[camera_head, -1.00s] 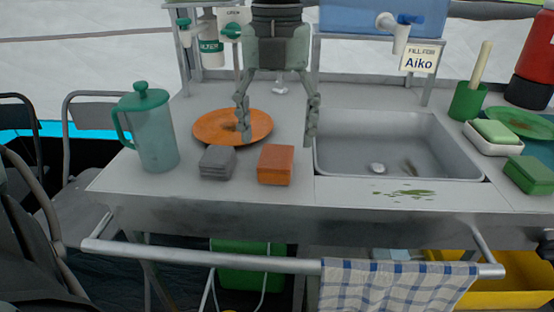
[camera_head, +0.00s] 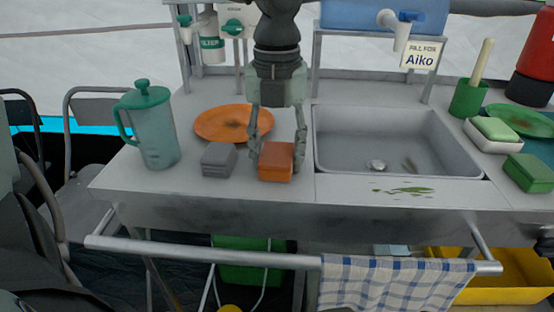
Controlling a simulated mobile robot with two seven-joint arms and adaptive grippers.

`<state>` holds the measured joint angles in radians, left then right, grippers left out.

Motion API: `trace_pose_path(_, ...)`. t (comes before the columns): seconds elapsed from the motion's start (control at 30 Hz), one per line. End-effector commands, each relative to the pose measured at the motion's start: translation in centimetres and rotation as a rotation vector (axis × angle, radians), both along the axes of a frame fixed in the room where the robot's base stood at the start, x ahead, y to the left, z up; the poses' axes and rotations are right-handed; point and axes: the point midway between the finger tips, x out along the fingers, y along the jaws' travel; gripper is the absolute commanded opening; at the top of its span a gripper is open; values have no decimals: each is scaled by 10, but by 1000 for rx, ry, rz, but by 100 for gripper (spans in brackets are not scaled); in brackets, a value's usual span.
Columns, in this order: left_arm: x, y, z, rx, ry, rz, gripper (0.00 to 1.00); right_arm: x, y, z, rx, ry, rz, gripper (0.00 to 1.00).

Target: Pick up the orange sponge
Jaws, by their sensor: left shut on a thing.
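The orange sponge (camera_head: 276,163) is a small block on the grey counter, left of the sink. My left gripper (camera_head: 277,158) comes down over it from behind, with one finger at each side of the sponge, and is shut on it. The sponge appears to be still at counter level; I cannot tell whether it is clear of the surface. My right gripper is not in view.
A grey sponge stack (camera_head: 219,159) lies close to the left of the gripper. An orange plate (camera_head: 234,123) is behind it, and a teal-lidded pitcher (camera_head: 151,125) stands at the left. The sink (camera_head: 395,145) is to the right. A rail (camera_head: 200,254) runs along the front.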

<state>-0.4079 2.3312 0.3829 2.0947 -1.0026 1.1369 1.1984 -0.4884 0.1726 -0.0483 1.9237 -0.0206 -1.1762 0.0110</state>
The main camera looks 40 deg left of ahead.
Motion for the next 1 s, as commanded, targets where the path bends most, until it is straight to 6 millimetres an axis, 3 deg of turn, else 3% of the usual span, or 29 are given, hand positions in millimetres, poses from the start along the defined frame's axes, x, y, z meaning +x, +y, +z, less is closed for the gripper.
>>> trace_pose_path(0.37, 1, 0, 9, 1, -3, 1, 32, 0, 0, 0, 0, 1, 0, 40)
trace_pose_path(0.7, 1, 0, 74, 1, -5, 1, 32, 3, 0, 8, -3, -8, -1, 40)
trace_pose_path(1.0, 0, 0, 100, 0, 0, 0, 32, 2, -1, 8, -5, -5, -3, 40)
